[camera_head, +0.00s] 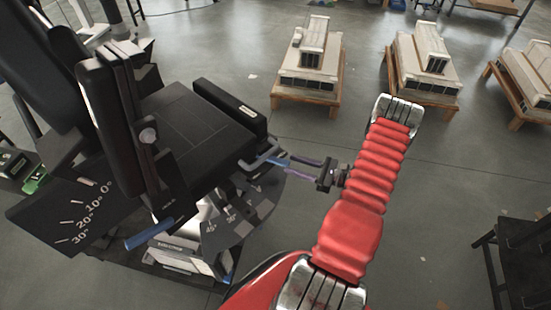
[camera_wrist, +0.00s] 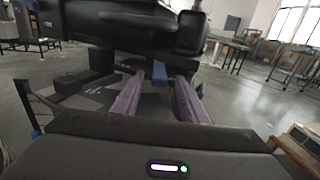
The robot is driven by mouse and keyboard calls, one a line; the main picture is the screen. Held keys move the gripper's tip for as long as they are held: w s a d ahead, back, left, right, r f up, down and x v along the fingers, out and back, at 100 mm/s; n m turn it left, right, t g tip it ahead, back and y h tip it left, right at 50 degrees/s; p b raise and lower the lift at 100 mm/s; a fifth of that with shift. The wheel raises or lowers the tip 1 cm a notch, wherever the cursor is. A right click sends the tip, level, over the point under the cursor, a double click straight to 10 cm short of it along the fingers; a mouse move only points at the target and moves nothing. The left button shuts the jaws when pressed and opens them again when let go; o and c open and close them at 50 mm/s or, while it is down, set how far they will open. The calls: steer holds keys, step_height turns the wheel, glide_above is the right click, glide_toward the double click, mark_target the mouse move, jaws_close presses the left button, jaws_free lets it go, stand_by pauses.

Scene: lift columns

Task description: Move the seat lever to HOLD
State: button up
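A black seat (camera_head: 190,125) with a dark backrest stands at left in the head view. A lever with a blue handle (camera_head: 274,162) sticks out at the seat's near right corner. This blue handle (camera_wrist: 160,72) also shows in the wrist view. My gripper (camera_head: 289,164) has purple fingers and points left at the handle. In the wrist view my gripper (camera_wrist: 158,80) is open, with the handle between the fingertips or just beyond them and a gap on each side. A second blue handle (camera_head: 148,235) is lower left. I cannot read a HOLD label.
A dark scale plate (camera_head: 70,210) marked 10°, 20°, 30° and another marked plate (camera_head: 238,215) sit below the seat. A metal bar (camera_head: 262,150) is close to the handle. Pale models on wooden stands (camera_head: 308,95) are at the back.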

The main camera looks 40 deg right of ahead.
mark_target(275, 158)
steer(key=x, duration=0.8)
steer(key=shift+w+a+f, duration=0.1)
steer(key=shift+w, duration=0.1)
steer(key=shift+c, duration=0.5)
steer(key=c, duration=0.9)
jaws_close()
